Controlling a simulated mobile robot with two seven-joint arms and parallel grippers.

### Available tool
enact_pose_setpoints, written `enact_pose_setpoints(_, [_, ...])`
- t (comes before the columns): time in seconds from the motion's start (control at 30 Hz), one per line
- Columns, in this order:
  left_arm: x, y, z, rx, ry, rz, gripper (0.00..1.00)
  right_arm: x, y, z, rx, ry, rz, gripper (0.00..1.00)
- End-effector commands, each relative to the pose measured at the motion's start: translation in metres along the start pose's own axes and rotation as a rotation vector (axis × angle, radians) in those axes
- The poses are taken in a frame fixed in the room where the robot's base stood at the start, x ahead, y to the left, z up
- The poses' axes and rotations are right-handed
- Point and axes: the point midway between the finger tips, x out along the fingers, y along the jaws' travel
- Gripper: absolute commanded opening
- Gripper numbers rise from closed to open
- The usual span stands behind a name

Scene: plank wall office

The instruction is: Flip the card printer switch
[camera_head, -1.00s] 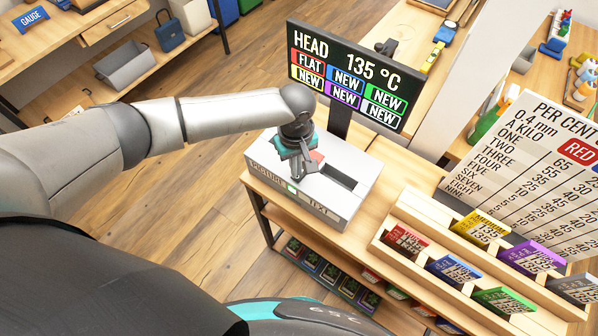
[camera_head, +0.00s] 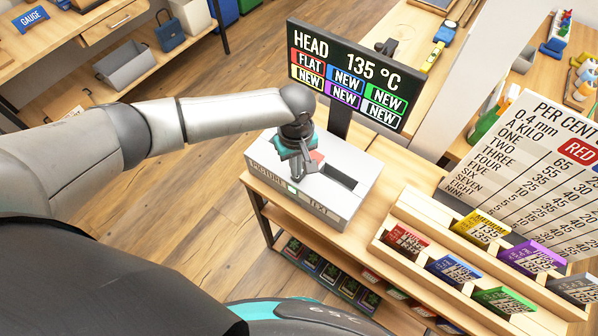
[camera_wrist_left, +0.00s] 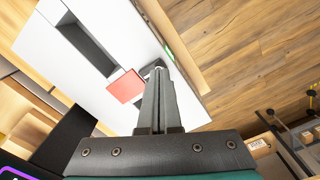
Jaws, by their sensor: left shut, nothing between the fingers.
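The card printer (camera_head: 352,203) is a pale grey box on the wooden stand, with a dark slot (camera_head: 340,175) and a red square (camera_head: 317,157) on top. Its front bears the words PICTURE and TEXT, with a small greenish light between them. My left gripper (camera_head: 297,177) points down at the printer's top near the front edge, shut and empty. In the left wrist view the shut fingertips (camera_wrist_left: 158,73) are at a small dark piece, likely the switch (camera_wrist_left: 149,68), beside the red square (camera_wrist_left: 126,87). The fingers partly hide it, so its tilt and any contact are unclear. My right gripper is out of view.
A black sign (camera_head: 345,75) reading HEAD 135 °C stands right behind the printer. A wooden rack (camera_head: 395,246) with several coloured cards is to the right. Open floor lies left of the stand.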

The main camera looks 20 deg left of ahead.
Motion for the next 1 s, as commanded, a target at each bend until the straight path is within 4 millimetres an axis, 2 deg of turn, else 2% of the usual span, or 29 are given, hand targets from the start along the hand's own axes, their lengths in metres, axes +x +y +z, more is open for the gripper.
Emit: enact_pose_setpoints(1.0, [0.016, 0.000, 0.000, -0.001, 0.000, 0.001, 0.00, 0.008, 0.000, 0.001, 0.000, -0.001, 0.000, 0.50])
